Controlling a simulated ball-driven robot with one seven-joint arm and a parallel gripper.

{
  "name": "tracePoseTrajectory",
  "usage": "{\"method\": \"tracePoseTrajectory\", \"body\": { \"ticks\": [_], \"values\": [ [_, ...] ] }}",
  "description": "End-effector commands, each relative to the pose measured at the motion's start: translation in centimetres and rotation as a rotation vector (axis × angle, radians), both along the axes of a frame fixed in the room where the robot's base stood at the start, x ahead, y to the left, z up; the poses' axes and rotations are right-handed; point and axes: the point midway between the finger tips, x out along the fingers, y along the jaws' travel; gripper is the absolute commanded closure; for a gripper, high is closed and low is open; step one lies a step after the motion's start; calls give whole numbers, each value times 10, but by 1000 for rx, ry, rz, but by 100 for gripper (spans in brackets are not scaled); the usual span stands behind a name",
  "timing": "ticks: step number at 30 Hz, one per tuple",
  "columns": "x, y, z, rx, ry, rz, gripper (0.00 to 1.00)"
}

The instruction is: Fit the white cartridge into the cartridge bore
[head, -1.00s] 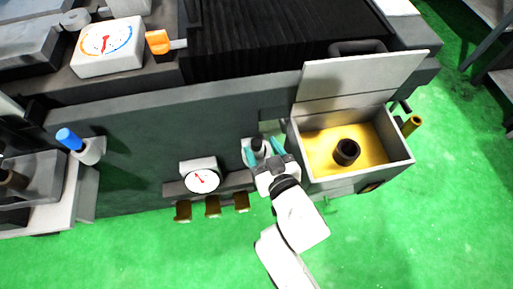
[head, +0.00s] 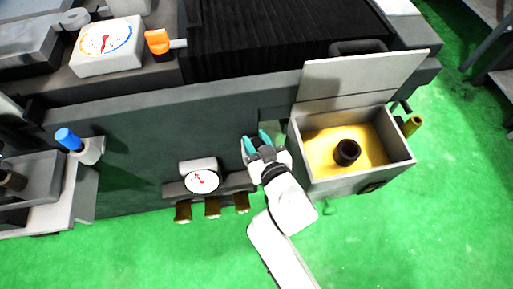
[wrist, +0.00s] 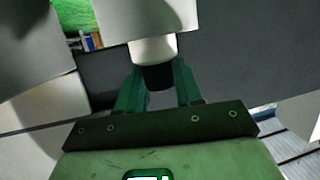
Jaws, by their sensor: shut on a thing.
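The white cartridge (wrist: 153,49) has a dark end and shows in the wrist view. My gripper (wrist: 158,82) has its teal fingers on either side of that dark end and is shut on it. The cartridge's far end meets a pale block; I cannot tell whether it sits inside it. In the head view my gripper (head: 259,143) is at the machine's front wall, left of the open tank, and hides the cartridge. A dark round upright tube (head: 347,152) with an open top stands in the tank; I cannot tell whether it is the cartridge bore.
The open tank (head: 408,155) has a yellow inside and a raised lid (head: 360,76). A dial gauge (head: 202,181) with several brass fittings below is left of my gripper. A blue-capped part (head: 68,139) is far left. Green floor (head: 150,245) in front is clear.

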Motion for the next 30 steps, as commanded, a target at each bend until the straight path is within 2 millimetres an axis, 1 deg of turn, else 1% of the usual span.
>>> {"method": "tracePoseTrajectory", "body": {
  "ticks": [1,5,6,13,17,20,23,26,30],
  "values": [
    [0,0,0,0,0,0,86],
    [0,0,0,0,0,0,98],
    [0,0,0,0,-1,0,100],
    [0,0,1,0,-1,0,100],
    [0,0,7,1,0,0,100],
    [0,0,18,2,-4,-1,100],
    [1,0,33,3,-4,-1,100],
    [-10,-6,47,2,-2,-1,100],
    [-30,-19,76,2,-2,0,100]
  ]
}}
